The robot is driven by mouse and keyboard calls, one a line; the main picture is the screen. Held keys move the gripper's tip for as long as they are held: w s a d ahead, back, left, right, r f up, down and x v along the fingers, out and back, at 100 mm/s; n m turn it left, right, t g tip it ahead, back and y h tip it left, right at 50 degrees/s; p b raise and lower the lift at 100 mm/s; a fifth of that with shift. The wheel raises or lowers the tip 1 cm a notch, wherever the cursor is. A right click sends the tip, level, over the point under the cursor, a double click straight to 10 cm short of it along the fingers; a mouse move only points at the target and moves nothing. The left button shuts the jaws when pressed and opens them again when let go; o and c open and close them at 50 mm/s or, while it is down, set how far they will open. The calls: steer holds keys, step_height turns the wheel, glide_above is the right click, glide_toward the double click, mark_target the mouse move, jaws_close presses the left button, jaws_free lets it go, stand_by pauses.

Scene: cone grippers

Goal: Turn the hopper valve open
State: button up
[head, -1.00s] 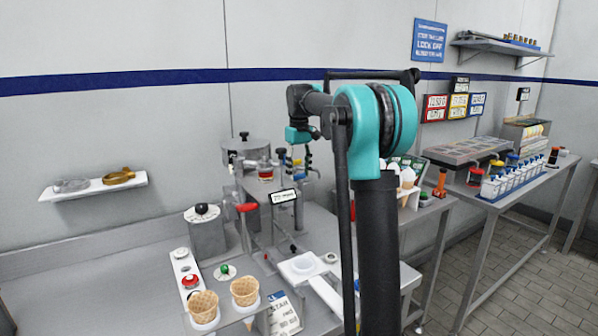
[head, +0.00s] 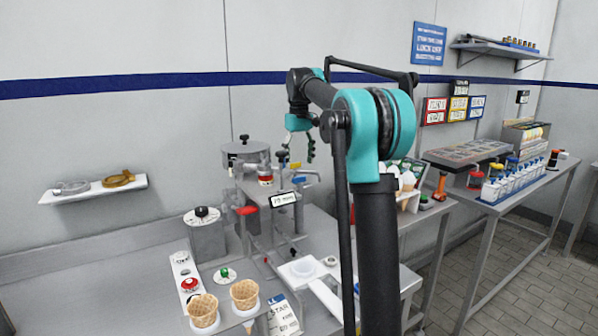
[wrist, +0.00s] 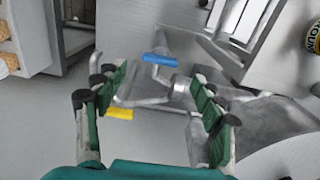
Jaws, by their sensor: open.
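The hopper machine (head: 246,150) is a grey metal unit with a round lidded vessel, standing on the bench at centre left. A yellow handle (head: 296,166) shows at its right side. In the wrist view a blue handle (wrist: 160,58) and the yellow handle (wrist: 119,113) sit on grey pipework. I cannot tell which handle is the hopper valve's. My gripper (head: 303,147) is above and beside these handles in the head view. In the wrist view my gripper (wrist: 158,80) has its green fingers spread, with nothing gripped. The pipework shows between and beyond the fingers.
A red handle (head: 246,210) is at the machine's front. A lidded pot (head: 202,214) and two waffle cones (head: 244,294) stand on the bench. A wall shelf (head: 95,190) is at left. Open air surrounds my gripper above the machine.

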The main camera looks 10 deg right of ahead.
step_height(320, 180, up, 7)
stand_by(0.3)
steer(key=shift+f, duration=0.1)
